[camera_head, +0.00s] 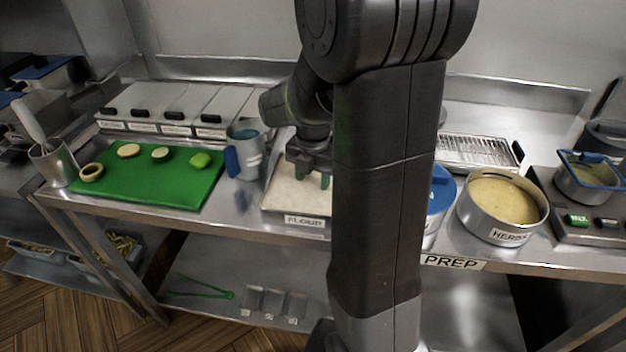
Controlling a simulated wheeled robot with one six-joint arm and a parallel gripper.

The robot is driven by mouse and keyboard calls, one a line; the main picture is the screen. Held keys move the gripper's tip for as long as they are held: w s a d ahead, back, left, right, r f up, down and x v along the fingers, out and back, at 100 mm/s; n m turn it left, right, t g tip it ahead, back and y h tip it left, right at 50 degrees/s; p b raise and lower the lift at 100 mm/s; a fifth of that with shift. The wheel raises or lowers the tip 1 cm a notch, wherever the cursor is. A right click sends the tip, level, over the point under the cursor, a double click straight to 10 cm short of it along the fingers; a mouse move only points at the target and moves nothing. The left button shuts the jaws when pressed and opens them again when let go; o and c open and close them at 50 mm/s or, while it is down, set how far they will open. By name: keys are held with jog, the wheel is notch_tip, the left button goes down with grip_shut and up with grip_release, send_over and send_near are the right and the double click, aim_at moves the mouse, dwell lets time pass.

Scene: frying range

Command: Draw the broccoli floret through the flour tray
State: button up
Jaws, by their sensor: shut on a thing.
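The flour tray (290,200) is a shallow metal tray with a pale bed of flour and a FLOUR label on its front. It stands on the prep counter at the middle, and my arm hides its right part. My gripper (312,177) points down over the tray, its tips low at the flour. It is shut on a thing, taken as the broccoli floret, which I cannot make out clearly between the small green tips. Whether it touches the flour I cannot tell.
A blue-handled jug (245,150) stands close left of the tray. Further left is a green board (145,178) with cut vegetables. Right of my arm are a blue-lidded container (438,205), a round HERBS pan (503,207) and a wire rack (478,152).

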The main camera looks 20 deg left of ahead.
jog(key=shift+a, duration=0.6)
jog(key=shift+d, duration=1.3)
jog(key=shift+a+p, duration=0.35)
jog(key=shift+a, duration=0.95)
jog(key=shift+d, duration=0.7)
jog(key=shift+r, duration=0.15)
jog(key=shift+r+p, duration=3.3)
jog(key=shift+r, duration=0.6)
jog(key=shift+r, duration=0.1)
notch_tip(320, 180, up, 3)
jog(key=shift+f+p, duration=0.1)
jog(key=shift+p, duration=1.15)
